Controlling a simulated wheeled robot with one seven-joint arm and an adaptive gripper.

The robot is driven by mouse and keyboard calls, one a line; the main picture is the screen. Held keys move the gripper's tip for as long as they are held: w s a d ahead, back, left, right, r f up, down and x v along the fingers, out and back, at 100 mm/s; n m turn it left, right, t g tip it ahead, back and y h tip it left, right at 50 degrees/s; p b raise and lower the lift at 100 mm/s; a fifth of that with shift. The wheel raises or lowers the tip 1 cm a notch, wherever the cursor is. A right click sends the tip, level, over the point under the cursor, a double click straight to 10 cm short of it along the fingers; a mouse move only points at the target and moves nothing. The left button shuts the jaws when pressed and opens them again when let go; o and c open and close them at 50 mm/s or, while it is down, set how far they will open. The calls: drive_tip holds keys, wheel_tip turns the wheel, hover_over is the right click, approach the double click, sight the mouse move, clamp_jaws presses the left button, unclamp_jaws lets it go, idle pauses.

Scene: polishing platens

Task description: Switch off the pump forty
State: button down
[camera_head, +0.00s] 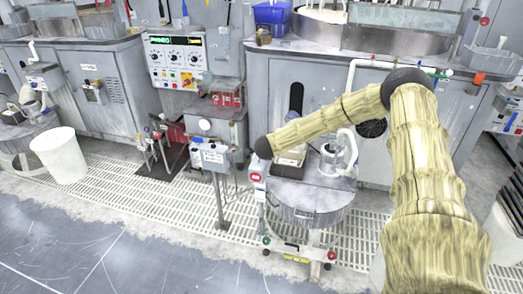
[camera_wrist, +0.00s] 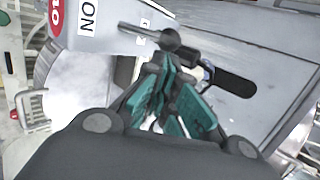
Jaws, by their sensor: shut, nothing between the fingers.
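In the wrist view my gripper (camera_wrist: 172,108) is shut and empty, with its teal-padded fingers close together. A dark lever with a rounded knob (camera_wrist: 168,40) lies just beyond the fingertips; I cannot tell whether they touch. Next to it is a light grey box (camera_wrist: 110,22) with a red label and a white label, both cut off. In the head view a grey switch box (camera_head: 212,157) with a white label stands on a post, left of the dark end of my arm. My gripper is not clearly visible there.
A round drum-like stand (camera_head: 308,200) holds glassware below my arm. Grey cabinets (camera_head: 310,75) line the back, with a control panel (camera_head: 176,60). A white bin (camera_head: 60,155) stands at left. The grated floor (camera_head: 130,198) and front floor are largely clear.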

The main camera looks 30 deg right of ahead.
drive_tip(key=shift+r, duration=0.1)
drive_tip(key=shift+a+r+p, duration=0.1)
drive_tip(key=shift+r+p, duration=0.5)
drive_tip(key=shift+r, duration=0.15)
drive_tip(key=s+a+r+p, duration=0.1)
drive_tip(key=s+a+r, duration=0.1)
drive_tip(key=s+r, duration=0.6)
drive_tip(key=shift+s+a+r+p, duration=0.3)
drive_tip(key=shift+s+r+p, duration=0.1)
drive_tip(key=shift+r, duration=0.15)
